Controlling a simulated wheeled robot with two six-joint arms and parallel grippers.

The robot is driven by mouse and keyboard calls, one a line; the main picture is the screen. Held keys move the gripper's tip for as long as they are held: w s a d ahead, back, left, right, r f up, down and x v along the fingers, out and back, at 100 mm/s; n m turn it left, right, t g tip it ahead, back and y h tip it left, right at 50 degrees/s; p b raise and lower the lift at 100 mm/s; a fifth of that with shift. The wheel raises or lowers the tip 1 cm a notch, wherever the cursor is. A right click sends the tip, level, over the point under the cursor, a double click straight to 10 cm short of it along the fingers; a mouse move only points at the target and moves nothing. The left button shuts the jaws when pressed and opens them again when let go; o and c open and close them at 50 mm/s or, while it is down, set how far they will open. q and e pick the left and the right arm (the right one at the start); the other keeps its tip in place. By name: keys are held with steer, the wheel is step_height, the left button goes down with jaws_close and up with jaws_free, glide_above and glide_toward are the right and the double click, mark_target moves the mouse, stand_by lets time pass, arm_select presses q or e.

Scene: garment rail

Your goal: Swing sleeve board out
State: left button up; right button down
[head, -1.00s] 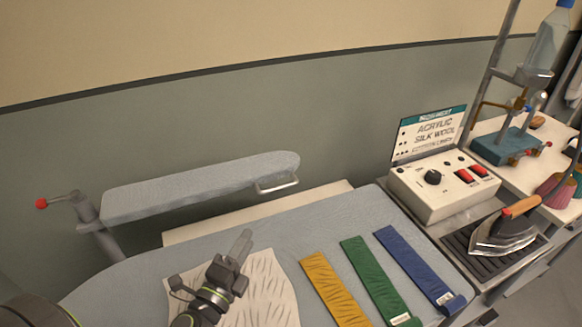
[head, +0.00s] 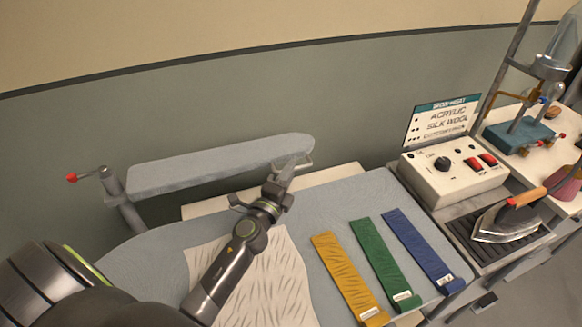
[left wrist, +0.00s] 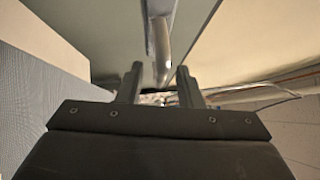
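The sleeve board (head: 220,166) is a long grey padded board at the back, lying along the wall above the main board. A metal loop handle (head: 306,161) sits at its right end; a metal bar that looks like this handle (left wrist: 163,45) shows in the left wrist view. A post (head: 117,190) at its left end carries a red-knobbed lever (head: 85,176). My left gripper (head: 285,168) is at the handle. In the left wrist view my left gripper (left wrist: 158,82) has its fingers apart, with the bar in line with the gap. Contact cannot be told. My right gripper is not in view.
The grey main board (head: 335,205) holds a patterned cloth (head: 275,275) and yellow (head: 347,280), green (head: 384,262) and blue (head: 422,250) strips. A control box (head: 450,178) and an iron (head: 508,220) stand at the right. The wall is close behind the sleeve board.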

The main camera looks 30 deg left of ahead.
arm_select(q)
steer(key=shift+w+r, duration=0.1)
steer(key=shift+w, duration=0.65)
jaws_close()
